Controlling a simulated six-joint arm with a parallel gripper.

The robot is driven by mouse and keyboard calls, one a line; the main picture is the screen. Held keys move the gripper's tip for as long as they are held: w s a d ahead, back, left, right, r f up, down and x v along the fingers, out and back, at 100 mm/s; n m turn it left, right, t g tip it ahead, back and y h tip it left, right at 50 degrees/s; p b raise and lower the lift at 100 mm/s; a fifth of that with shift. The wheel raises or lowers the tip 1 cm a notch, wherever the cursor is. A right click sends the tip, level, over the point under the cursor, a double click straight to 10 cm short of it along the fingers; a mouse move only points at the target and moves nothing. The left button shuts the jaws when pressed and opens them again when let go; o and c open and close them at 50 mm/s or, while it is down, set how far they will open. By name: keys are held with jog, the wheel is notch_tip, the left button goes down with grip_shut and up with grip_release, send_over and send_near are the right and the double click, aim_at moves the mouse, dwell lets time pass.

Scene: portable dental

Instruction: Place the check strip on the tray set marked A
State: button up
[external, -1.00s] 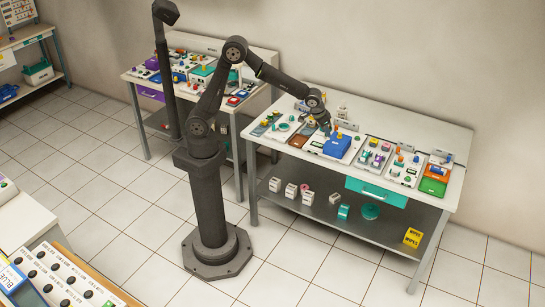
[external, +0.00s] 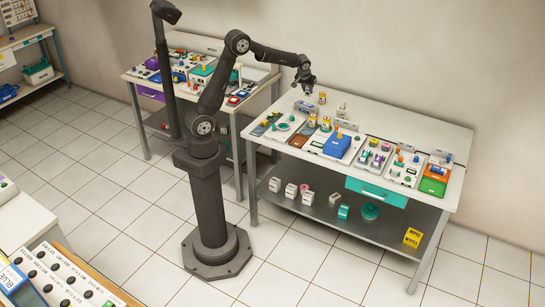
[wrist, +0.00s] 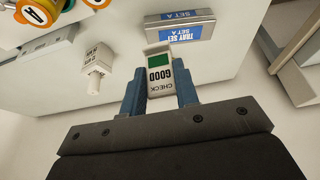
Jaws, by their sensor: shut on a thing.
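My gripper (external: 305,85) is raised above the back left part of the right-hand table. In the wrist view my gripper (wrist: 160,88) is shut on the check strip (wrist: 161,74), a small white piece with a green patch and the words CHECK GOOD. The strip sits between the two blue fingers; in the external view it is too small to make out. The TRAY SET A sign (wrist: 180,26), a grey block with a blue and white label, stands just beyond the strip in the wrist view.
The table (external: 425,128) carries a blue box (external: 338,146) and several trays. Its back strip is mostly bare.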

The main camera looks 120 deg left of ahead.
jog(key=s+a+f, duration=0.4)
jog(key=a, duration=0.1)
jog(key=s+a+f, duration=0.2)
jog(key=s+a, duration=0.1)
jog(key=shift+a+f, duration=0.2)
jog(key=shift+f, duration=2.1)
jog(key=shift+f, duration=0.2)
jog(key=o, duration=0.9)
jog(key=shift+o, duration=0.2)
jog(key=v, duration=1.2)
jog(key=shift+r, duration=0.2)
jog(key=shift+f, duration=0.1)
